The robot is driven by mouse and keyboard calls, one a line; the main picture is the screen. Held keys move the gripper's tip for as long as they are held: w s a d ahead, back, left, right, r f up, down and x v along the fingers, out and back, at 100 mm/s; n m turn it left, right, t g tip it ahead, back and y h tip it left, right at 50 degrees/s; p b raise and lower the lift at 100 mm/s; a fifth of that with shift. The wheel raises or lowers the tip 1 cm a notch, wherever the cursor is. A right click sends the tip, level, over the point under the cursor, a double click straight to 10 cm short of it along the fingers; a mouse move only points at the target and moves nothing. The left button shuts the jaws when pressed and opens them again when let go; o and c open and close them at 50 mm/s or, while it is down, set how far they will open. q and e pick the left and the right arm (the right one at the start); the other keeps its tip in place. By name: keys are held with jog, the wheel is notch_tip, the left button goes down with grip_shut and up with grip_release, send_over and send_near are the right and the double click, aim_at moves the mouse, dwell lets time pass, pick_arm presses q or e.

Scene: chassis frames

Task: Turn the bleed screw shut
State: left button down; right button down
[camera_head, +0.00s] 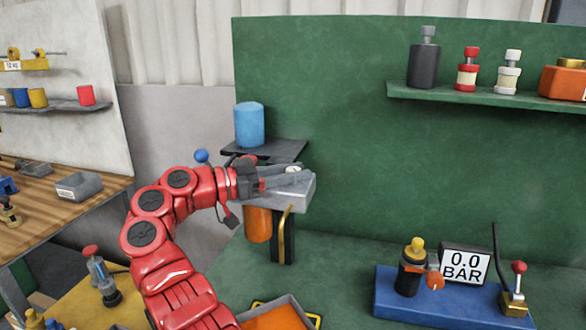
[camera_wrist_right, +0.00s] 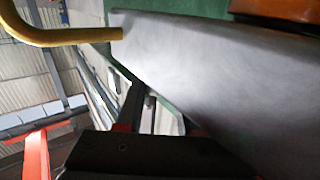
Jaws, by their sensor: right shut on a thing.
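My right gripper (camera_head: 292,177) lies across the top of the block and is shut on the small pale bleed screw (camera_head: 293,168). The fingers hide most of the screw, so its turn cannot be read. In the right wrist view the block (camera_wrist_right: 220,75) fills the right side, with the brass tube (camera_wrist_right: 65,38) at upper left; the screw is not visible there. My left gripper is not in view.
A blue cylinder (camera_head: 249,124) stands on a small dark shelf (camera_head: 285,150) just behind the gripper. A blue base (camera_head: 390,308) with a gauge reading 0.0 BAR (camera_head: 465,264) and a red-knobbed lever (camera_head: 518,268) is at lower right. An orange-lined tray (camera_head: 275,318) sits below.

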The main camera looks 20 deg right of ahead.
dwell(0.5)
jog(key=c, duration=0.5)
grip_release()
jog(key=shift+c, duration=0.2)
